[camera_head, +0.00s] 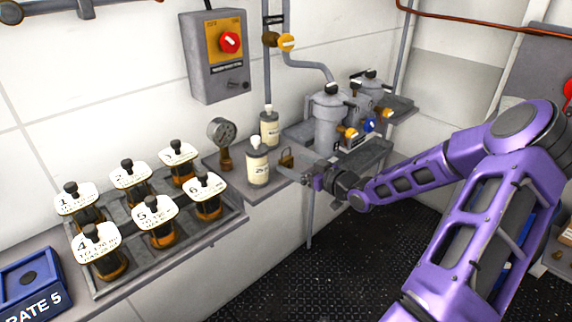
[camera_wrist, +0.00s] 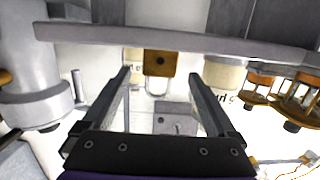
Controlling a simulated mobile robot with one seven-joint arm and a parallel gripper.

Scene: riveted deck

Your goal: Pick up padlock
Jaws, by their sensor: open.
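The padlock (camera_head: 287,159) is a small brass block with a shackle. It stands on the wall shelf beside the front white bottle. In the wrist view, which looks upside down, the padlock (camera_wrist: 160,62) shows its dark keyhole, with its shackle pointing down the picture. My gripper (camera_head: 292,171) reaches in from the right, close to the padlock. In the wrist view my gripper (camera_wrist: 159,75) is open, with one finger on each side of the padlock in the picture. Gaps show on both sides. How far the fingertips reach in depth is hard to tell.
Two white bottles (camera_head: 258,167) and a pressure gauge (camera_head: 222,135) stand left of the padlock. Grey filter housings (camera_head: 328,115) stand behind and right. A rack (camera_head: 190,234) of numbered amber jars is at left. The shelf edge (camera_wrist: 180,37) crosses the wrist view.

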